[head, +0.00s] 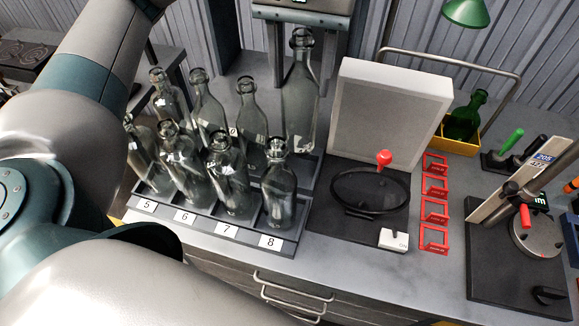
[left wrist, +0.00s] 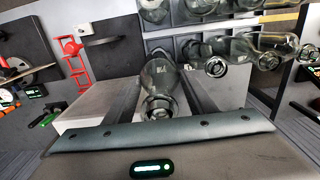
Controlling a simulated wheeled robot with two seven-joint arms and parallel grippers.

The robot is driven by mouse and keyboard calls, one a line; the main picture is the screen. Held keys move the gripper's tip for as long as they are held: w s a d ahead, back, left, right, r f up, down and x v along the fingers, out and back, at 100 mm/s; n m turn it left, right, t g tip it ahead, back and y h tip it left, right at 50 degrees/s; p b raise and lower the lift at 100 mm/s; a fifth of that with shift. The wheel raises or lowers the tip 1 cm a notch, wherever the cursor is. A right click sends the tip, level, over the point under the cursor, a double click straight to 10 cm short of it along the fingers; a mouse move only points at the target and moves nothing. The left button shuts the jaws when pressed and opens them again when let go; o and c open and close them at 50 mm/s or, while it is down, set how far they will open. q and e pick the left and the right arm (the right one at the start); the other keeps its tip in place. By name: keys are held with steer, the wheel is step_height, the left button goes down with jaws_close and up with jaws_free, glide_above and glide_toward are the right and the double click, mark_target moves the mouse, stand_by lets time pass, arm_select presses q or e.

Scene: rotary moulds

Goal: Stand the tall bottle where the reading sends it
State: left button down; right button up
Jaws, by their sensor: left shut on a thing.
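The tall clear bottle (head: 298,105) stands upright at the back right of the bottle rack (head: 205,232). My left gripper (head: 299,85) reaches down from the top of the head view and is shut on it, one finger on each side. In the left wrist view the bottle (left wrist: 160,85) shows between the fingers, mouth toward the palm. I cannot tell whether its base touches the rack. The gauge (head: 535,232) with a round dial and green display stands at the right; its digits are too small to read surely. My right gripper is not in view.
Several shorter clear bottles (head: 228,180) fill the rack, close to the tall one; front labels read 5 to 8. A pale box (head: 390,105) and a black ring (head: 370,190) with a red knob stand to the right.

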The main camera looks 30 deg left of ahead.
mark_target(299, 104)
arm_select(q)
steer(key=shift+w+a+f, duration=0.15)
steer(key=shift+a+f, duration=0.2)
steer(key=shift+f, duration=0.05)
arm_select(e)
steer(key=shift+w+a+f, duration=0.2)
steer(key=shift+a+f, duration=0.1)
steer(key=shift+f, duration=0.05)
arm_select(q)
steer(key=shift+d+r, duration=0.1)
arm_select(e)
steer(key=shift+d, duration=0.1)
arm_select(q)
steer(key=shift+f, duration=0.65)
step_height(299, 104, down, 4)
steer(key=shift+f+p, duration=0.2)
steer(key=shift+p, duration=0.6)
steer(key=shift+f, duration=0.35)
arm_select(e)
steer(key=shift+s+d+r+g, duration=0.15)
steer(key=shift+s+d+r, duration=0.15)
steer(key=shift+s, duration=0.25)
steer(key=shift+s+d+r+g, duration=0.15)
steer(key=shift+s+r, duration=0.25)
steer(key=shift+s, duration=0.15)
